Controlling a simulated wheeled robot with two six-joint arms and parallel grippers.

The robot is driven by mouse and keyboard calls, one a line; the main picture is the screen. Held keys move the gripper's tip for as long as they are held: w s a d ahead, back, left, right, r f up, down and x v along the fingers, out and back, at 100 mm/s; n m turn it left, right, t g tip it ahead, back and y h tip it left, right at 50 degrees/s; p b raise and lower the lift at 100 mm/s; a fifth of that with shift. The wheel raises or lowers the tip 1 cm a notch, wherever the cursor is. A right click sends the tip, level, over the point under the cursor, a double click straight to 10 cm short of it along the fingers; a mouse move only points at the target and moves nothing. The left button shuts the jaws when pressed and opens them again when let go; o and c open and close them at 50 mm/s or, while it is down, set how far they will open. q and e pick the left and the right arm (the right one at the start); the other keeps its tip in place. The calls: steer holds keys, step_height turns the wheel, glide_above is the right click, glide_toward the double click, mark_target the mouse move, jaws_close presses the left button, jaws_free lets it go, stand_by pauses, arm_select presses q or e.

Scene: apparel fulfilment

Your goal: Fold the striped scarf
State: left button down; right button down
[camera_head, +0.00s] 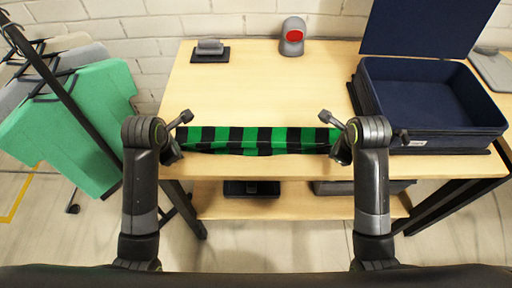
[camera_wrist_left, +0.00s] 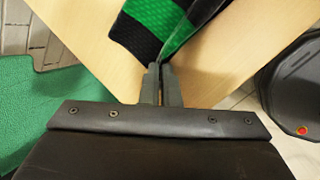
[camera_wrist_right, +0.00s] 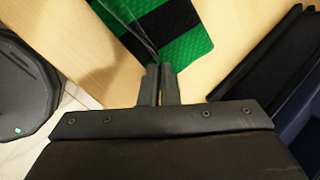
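The green and black striped scarf (camera_head: 258,138) is stretched left to right along the front edge of the table, between my two grippers. Its front side bulges or sags slightly near the middle. My left gripper (camera_head: 176,150) is at the scarf's left end; in the left wrist view its fingers (camera_wrist_left: 161,84) are close together with scarf cloth (camera_wrist_left: 150,30) at their tips. My right gripper (camera_head: 342,150) is at the right end; in the right wrist view its fingers (camera_wrist_right: 160,84) are close together at the scarf's edge (camera_wrist_right: 190,45).
An open dark blue suitcase (camera_head: 485,137) stands on the right of the table (camera_head: 250,85). A grey device with a red face (camera_head: 292,38) and a small grey object (camera_head: 210,47) are at the back. A rack with green garments (camera_head: 75,130) stands left. The middle of the tabletop is clear.

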arm_select(q)
steer(key=shift+s+f, duration=0.15)
steer(key=shift+f, duration=0.15)
arm_select(e)
steer(key=shift+s+f, duration=0.15)
steer(key=shift+f, duration=0.15)
arm_select(q)
steer(key=c, duration=1.3)
jaws_free()
arm_select(e)
steer(key=c, duration=1.3)
jaws_free()
